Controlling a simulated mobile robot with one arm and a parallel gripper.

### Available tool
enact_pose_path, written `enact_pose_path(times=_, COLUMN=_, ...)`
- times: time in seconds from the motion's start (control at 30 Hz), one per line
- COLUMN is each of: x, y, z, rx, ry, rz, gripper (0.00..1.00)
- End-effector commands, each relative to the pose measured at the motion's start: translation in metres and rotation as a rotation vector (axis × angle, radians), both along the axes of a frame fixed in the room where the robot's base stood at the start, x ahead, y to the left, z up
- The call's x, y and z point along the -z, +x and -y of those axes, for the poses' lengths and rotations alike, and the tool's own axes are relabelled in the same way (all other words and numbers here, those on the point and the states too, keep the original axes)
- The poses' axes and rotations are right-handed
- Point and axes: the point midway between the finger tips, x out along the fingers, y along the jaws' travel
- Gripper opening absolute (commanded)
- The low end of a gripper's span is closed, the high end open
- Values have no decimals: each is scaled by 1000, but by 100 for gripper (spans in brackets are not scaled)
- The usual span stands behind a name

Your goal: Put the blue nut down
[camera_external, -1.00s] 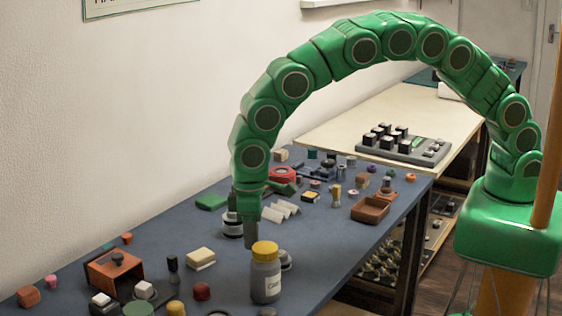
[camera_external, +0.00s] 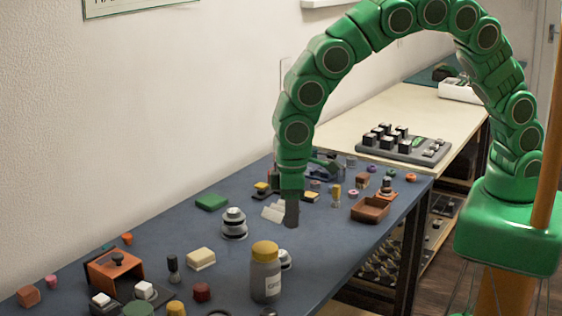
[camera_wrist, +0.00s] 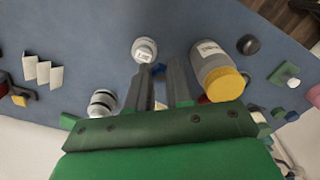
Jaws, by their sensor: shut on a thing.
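My gripper (camera_external: 291,215) hangs pointing down over the blue-grey table in the external view, just right of some white folded pieces (camera_external: 274,211). In the wrist view its two fingers (camera_wrist: 160,72) are close together, with a small blue nut (camera_wrist: 158,68) between their tips. The nut is mostly covered by the fingers there, and I cannot make it out in the external view. The gap between the fingertips and the table is hard to judge.
A jar with a yellow lid (camera_external: 265,272) stands in front of the gripper. A grey-and-white stacked round part (camera_external: 233,224) is to its left. A brown tray (camera_external: 370,209) lies to its right. Bare table lies between the gripper and the tray.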

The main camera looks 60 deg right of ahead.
Motion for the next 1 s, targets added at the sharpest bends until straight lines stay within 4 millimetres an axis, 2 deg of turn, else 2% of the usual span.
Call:
enact_pose_path(times=0.17, x=0, y=1, z=2, rx=1, ry=0, rz=0, gripper=0)
enact_pose_path(times=0.27, x=0, y=10, z=8, rx=3, ry=0, rz=0, gripper=0)
enact_pose_path(times=0.37, x=-1, y=27, z=21, rx=7, ry=-1, rz=-1, gripper=0)
enact_pose_path(times=0.67, x=-1, y=95, z=81, rx=20, ry=1, rz=-3, gripper=0)
enact_pose_path(times=1.0, x=-3, y=164, z=163, rx=32, ry=3, rz=1, gripper=0)
